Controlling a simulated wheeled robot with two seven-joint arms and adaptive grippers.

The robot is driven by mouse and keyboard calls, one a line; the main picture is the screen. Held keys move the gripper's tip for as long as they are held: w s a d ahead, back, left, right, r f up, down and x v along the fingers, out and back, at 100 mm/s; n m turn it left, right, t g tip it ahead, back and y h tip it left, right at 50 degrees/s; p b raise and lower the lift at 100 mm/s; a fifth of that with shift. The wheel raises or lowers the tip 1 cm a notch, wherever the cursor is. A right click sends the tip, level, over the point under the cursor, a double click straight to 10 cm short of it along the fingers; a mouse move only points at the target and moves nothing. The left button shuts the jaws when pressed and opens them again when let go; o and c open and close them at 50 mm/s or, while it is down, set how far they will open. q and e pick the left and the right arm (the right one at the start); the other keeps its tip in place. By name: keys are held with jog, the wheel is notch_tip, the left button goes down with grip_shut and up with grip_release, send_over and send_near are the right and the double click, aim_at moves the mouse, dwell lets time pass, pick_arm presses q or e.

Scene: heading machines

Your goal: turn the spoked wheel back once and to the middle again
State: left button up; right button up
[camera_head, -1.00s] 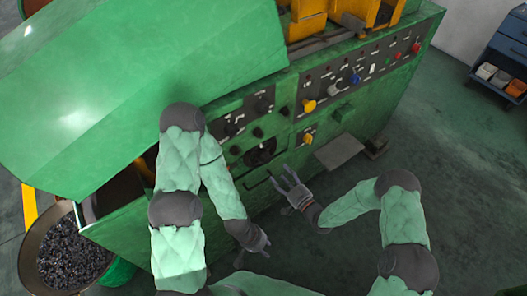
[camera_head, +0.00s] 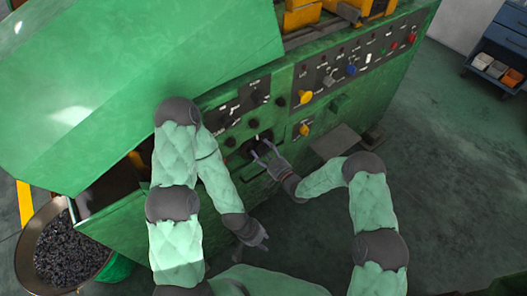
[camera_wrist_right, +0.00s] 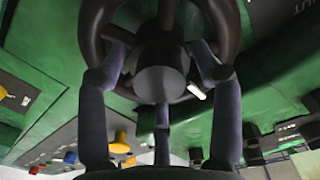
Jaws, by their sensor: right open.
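The dark spoked wheel (camera_head: 247,147) sits on the green machine's front panel, partly hidden behind my right gripper (camera_head: 263,152). In the right wrist view the wheel's thick rim (camera_wrist_right: 93,22) curves across the top, with its round hub (camera_wrist_right: 160,84) in the middle. My right gripper (camera_wrist_right: 160,58) is open there, its fingers spread on both sides of the hub. The fingertips reach near the spokes and rim; I cannot tell whether they touch. My left gripper (camera_head: 260,238) hangs empty, low in front of the machine; its finger opening is unclear.
The machine's panel carries knobs, including a yellow one (camera_head: 305,97) and a blue one (camera_head: 351,70). A grey plate (camera_head: 336,142) juts out right of the wheel. A bin of dark small parts (camera_head: 70,250) stands at lower left.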

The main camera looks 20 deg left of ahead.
jog(key=shift+c, duration=0.2)
grip_shut()
jog(key=shift+m+b, duration=0.4)
jog(key=shift+b, duration=0.1)
jog(key=shift+m, duration=0.3)
jog(key=shift+o, duration=0.2)
grip_release()
jog(key=v, duration=1.2)
